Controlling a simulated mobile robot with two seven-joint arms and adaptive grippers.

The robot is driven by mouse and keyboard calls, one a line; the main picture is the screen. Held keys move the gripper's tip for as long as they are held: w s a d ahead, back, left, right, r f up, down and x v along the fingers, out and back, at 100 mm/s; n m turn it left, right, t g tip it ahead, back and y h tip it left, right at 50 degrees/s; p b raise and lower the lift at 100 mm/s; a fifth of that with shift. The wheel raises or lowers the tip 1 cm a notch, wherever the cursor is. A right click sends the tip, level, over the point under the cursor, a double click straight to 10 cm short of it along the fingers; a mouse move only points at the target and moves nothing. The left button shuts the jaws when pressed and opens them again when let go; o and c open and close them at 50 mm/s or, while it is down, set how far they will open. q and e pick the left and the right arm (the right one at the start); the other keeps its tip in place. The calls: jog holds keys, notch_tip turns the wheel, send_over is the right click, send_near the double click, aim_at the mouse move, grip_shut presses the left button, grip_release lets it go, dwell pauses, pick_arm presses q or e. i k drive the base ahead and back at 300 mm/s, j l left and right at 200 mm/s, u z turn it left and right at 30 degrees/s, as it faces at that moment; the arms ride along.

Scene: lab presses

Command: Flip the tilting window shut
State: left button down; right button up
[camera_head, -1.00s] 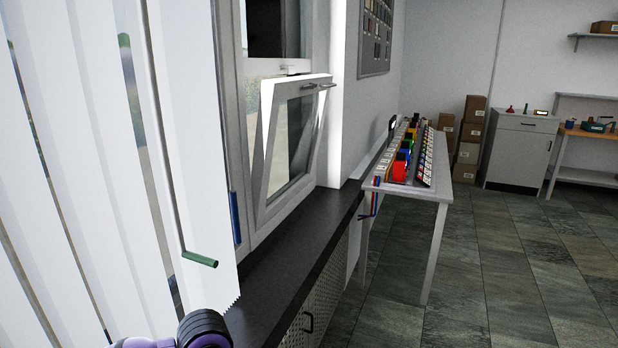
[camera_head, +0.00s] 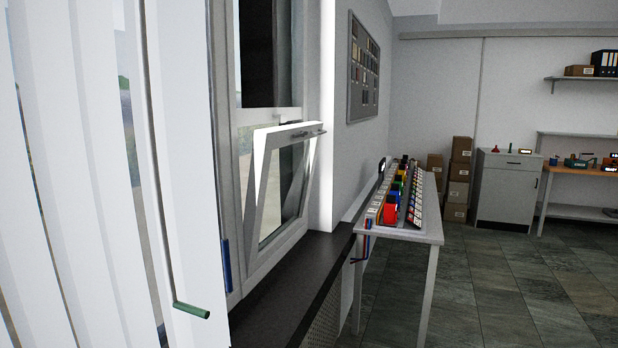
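The tilting window (camera_head: 250,200) is a white framed sash in the lower part of the window, left of the middle of the head view. Its top edge leans inward, away from the fixed frame, so it stands tilted open. A grey handle (camera_head: 308,134) sits on its top rail. Its lower edge is close to the dark sill (camera_head: 290,296). Neither of my grippers shows in the head view.
White vertical blinds (camera_head: 180,150) fill the left side, with a green-handled crank (camera_head: 191,310) hanging in front. A narrow table (camera_head: 432,232) with rows of coloured items stands beyond the sill. Cardboard boxes (camera_head: 459,180) and a grey cabinet (camera_head: 504,188) stand at the back. The tiled floor (camera_head: 490,290) at right is clear.

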aim_at(265, 140)
jog(key=i+l+z, duration=0.25)
jog(key=i, duration=0.65)
jog(key=i+l+z, duration=0.1)
jog(key=i+z, duration=0.15)
jog(key=i, duration=0.65)
